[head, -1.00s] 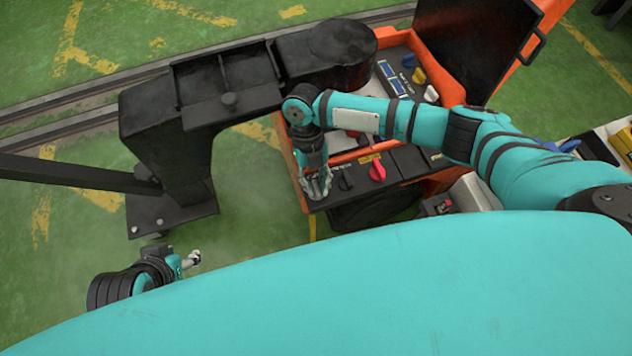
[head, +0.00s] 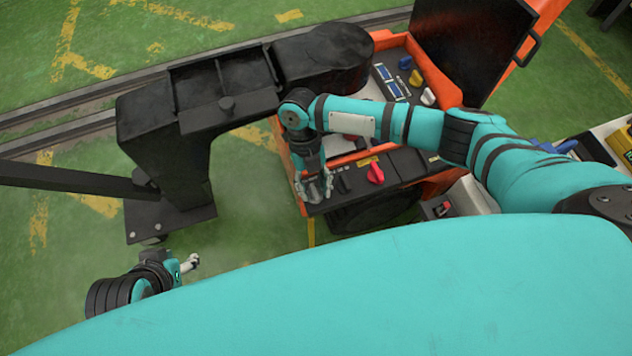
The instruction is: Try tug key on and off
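The orange tug (head: 456,90) stands in the middle with a dark control panel (head: 402,168) on its near side. The panel bears a red knob (head: 375,172) and a black knob (head: 343,183). My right gripper (head: 314,190) points down at the left end of this panel, left of the black knob. Its fingers cover that spot, so I cannot make out a key there or whether they hold one. My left gripper (head: 191,263) is low at the left, over the green floor and away from the tug; its fingers are too small to read.
A black frame (head: 165,145) with an arm reaching over the tug stands left of the panel. The tug's black lid (head: 470,45) is raised. Blue, yellow and white knobs (head: 416,78) sit deeper in the tug. Rails (head: 60,115) run behind. Open floor lies at the left.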

